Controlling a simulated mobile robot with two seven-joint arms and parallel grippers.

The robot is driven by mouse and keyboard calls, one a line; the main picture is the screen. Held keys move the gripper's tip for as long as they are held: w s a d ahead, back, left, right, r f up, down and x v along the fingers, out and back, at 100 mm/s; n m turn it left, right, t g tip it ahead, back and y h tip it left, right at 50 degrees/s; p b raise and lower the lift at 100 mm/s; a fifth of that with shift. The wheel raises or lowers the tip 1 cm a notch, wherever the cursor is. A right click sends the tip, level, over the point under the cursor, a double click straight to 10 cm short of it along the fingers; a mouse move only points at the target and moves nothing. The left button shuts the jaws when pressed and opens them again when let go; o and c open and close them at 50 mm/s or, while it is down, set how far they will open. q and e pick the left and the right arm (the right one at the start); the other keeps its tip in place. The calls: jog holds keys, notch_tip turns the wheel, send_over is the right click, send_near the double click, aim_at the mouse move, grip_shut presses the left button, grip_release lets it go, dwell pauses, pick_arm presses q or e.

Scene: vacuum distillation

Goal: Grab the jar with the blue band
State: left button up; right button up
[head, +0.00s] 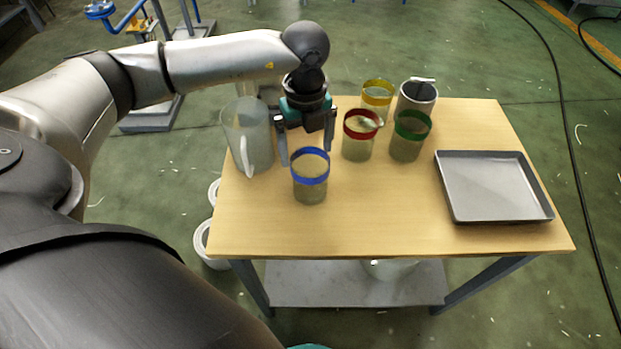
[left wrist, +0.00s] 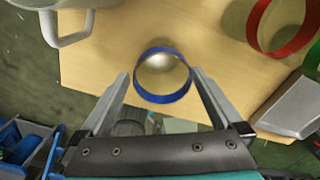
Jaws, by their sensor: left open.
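The jar with the blue band (head: 310,182) stands upright on the wooden table, nearer the front edge than the other jars. It is see-through with a blue ring at its rim. My left gripper (head: 306,150) is open above and just behind the jar, fingers pointing down. In the left wrist view the blue-banded jar (left wrist: 162,76) shows from above, around and ahead of the gap between the fingertips of my left gripper (left wrist: 160,78). Whether the fingers touch it I cannot tell. My right gripper is not in view.
A clear pitcher (head: 247,135) stands left of the gripper. Jars with red (head: 361,136), green (head: 409,137) and yellow (head: 377,97) bands and a grey container (head: 417,97) stand behind right. A grey tray (head: 447,190) lies at right. The table's (head: 380,215) front middle is clear.

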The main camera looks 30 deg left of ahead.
pick_arm(q)
jog(key=f, duration=0.3)
jog(key=f+b, duration=0.1)
jog(key=f, duration=0.5)
jog(key=shift+d+f, duration=0.25)
jog(key=shift+f, duration=0.1)
jog(key=c, duration=1.2)
jog(key=shift+c, duration=0.2)
jog(key=shift+r, duration=0.15)
